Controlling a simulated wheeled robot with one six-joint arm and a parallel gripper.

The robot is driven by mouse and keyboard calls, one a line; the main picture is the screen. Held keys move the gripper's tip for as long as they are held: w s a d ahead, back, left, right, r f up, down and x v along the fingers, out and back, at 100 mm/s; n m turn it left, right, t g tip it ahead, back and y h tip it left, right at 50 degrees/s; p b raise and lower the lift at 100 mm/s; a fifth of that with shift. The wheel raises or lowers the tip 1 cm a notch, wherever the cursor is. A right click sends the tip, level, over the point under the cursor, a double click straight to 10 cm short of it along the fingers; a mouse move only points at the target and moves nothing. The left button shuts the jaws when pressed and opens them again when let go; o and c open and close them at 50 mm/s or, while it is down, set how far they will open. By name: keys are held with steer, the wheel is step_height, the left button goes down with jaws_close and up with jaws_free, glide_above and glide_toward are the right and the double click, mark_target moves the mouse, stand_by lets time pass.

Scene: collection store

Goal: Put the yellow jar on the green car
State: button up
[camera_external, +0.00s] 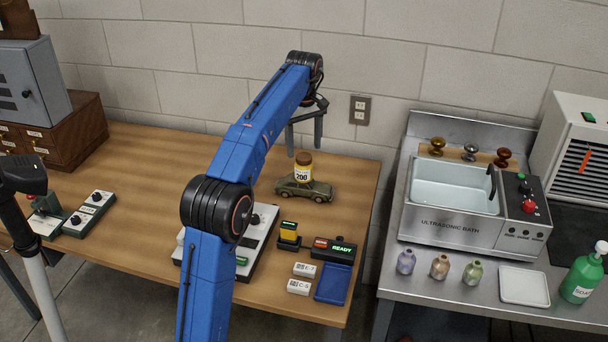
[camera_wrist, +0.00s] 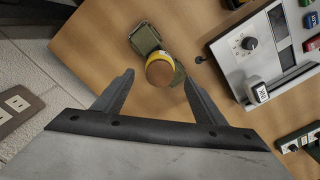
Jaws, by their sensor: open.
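The yellow jar (camera_external: 303,172) has a brown lid and a white label reading 200. It stands upright on the roof of the green car (camera_external: 290,190), which sits on the wooden table near its right end. In the wrist view the jar (camera_wrist: 160,70) is seen from above, its lid toward me, and it hides part of the car (camera_wrist: 145,38). My gripper (camera_external: 304,147) is open and empty, above the jar. In the wrist view its two fingers (camera_wrist: 158,83) lie either side of the jar, apart from it.
On the table (camera_external: 140,170), a white control panel (camera_external: 255,240), a READY box (camera_external: 335,247), a blue tray (camera_external: 334,283) and small white boxes (camera_external: 304,270) lie in front of the car. A steel bench with an ultrasonic bath (camera_external: 450,230) stands to the right. The wall is close behind.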

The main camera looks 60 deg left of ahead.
steer(key=shift+r, duration=1.3)
steer(key=shift+d, duration=0.1)
steer(key=s+d+m+t, duration=0.1)
steer(key=s+d+m, duration=0.25)
steer(key=d, duration=0.65)
steer(key=s+d+f+m, duration=0.15)
steer(key=s+d, duration=0.25)
steer(key=d, duration=0.6)
steer(key=s+d+m+t, duration=0.1)
steer(key=s+d+m, duration=0.3)
steer(key=d, duration=0.5)
steer(key=s+d+f+m+t, duration=0.1)
steer(key=s+d+f+m, duration=0.3)
steer(key=s+d+f, duration=0.4)
steer(key=s+d+f+m+t, duration=0.1)
steer(key=s+d+f+m, duration=0.4)
steer(key=s+d+f, duration=0.4)
steer(key=s+f, duration=0.4)
steer(key=s, duration=0.3)
steer(key=shift+s+d+t, duration=0.15)
steer(key=shift+d+t, duration=0.05)
steer(key=shift+t, duration=0.2)
